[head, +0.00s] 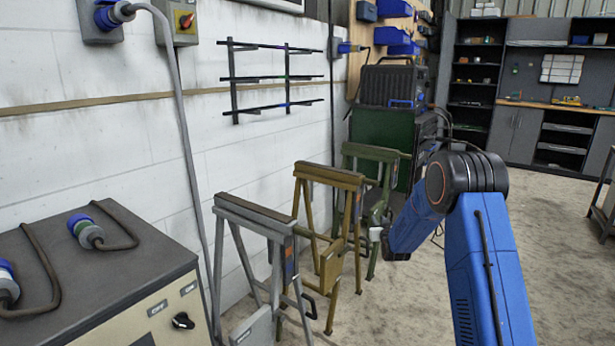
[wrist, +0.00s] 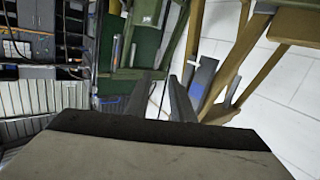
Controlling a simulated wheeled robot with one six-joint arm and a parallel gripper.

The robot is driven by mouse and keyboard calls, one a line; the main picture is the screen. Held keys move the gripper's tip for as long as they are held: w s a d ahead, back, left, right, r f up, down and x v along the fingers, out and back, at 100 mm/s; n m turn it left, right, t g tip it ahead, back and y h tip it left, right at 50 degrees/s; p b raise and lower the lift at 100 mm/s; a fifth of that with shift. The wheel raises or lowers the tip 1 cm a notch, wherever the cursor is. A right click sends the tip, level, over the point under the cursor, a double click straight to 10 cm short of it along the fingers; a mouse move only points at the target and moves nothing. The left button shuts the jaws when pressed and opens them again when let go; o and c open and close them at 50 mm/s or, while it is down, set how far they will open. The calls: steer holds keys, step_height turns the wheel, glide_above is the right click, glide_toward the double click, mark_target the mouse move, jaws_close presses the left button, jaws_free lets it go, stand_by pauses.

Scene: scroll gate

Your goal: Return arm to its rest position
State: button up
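My blue arm (head: 485,260) rises from the bottom right in the head view, bends at a dark round joint and reaches down and away to the left. Its far end is beside the green and ochre trestles, and the gripper there is mostly hidden by the arm. In the wrist view, my gripper (wrist: 162,85) shows two dark fingers standing apart with nothing held between them.
A grey trestle (head: 250,212), an ochre trestle (head: 330,178) and a green trestle (head: 371,153) stand along the white wall. A dark-topped cabinet (head: 110,258) with cables is at lower left. Concrete floor (head: 565,240) lies open at right. Shelving (head: 475,65) stands far back.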

steer(key=s+r+g, duration=0.3)
steer(key=s+r, duration=0.5)
steer(key=s, duration=0.6)
steer(key=s+r+g, duration=0.2)
steer(key=s+r, duration=0.7)
steer(key=s, duration=0.4)
steer(key=s+f+g, duration=0.1)
steer(key=s+g, duration=0.2)
steer(key=s, duration=2)
steer(key=s+a+f+m+g, duration=0.1)
steer(key=s+f+g, duration=0.1)
steer(key=s, duration=2.1)
steer(key=shift+s+a+f+g, duration=0.15)
steer(key=shift+f+g, duration=0.1)
steer(key=shift+g, duration=0.65)
